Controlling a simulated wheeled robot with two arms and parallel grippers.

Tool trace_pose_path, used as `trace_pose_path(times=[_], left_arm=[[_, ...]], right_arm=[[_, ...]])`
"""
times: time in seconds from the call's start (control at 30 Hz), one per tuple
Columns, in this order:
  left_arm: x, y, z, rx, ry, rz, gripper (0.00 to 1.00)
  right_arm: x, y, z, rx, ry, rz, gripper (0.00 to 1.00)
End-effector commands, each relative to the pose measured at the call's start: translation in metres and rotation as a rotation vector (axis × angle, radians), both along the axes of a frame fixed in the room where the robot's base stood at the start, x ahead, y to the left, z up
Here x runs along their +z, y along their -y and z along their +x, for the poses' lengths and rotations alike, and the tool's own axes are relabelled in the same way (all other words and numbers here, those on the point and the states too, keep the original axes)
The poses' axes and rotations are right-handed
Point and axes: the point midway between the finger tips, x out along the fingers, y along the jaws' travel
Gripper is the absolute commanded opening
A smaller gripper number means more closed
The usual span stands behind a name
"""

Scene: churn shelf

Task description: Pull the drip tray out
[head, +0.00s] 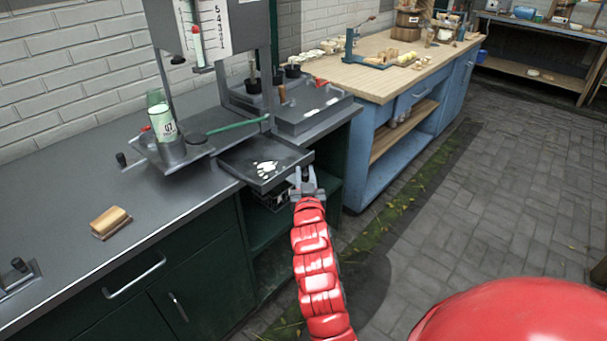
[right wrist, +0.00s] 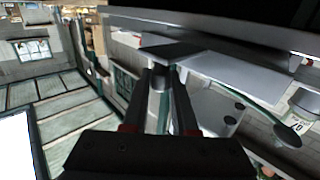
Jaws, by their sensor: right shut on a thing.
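The drip tray (head: 240,158) is a dark, shallow, rectangular tray with a white spill on its bed. In the head view it sits level below the green lever and juts past the counter's front edge, above an open shelf bay. My right gripper (head: 305,182), on the red arm, is at the tray's front right edge and is shut on it. The gripped spot is mostly hidden by the fingers. My left gripper is in neither view.
A wooden block (head: 110,222) lies on the counter. A blue workbench (head: 385,150) stands to the right; the paved floor in front is clear.

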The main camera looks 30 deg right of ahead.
Motion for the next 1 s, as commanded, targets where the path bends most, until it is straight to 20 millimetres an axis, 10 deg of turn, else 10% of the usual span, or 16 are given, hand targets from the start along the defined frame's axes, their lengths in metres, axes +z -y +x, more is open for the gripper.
trace_pose_path(times=[0.2, 0.23, 0.4, 0.77, 1.0], left_arm=[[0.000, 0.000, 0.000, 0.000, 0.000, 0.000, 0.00], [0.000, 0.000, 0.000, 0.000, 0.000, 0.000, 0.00], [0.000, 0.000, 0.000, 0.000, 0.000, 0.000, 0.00], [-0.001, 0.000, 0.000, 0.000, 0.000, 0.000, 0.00], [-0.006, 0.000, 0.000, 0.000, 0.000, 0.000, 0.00]], right_arm=[[0.000, 0.000, 0.000, 0.000, 0.000, 0.000, 0.00], [0.000, 0.000, 0.000, 0.000, 0.000, 0.000, 0.30], [0.000, 0.000, 0.000, 0.000, 0.001, 0.000, 0.56], [0.000, -0.003, -0.004, 0.001, 0.001, 0.000, 0.56], [-0.001, -0.023, -0.041, 0.004, 0.004, -0.002, 0.56]])
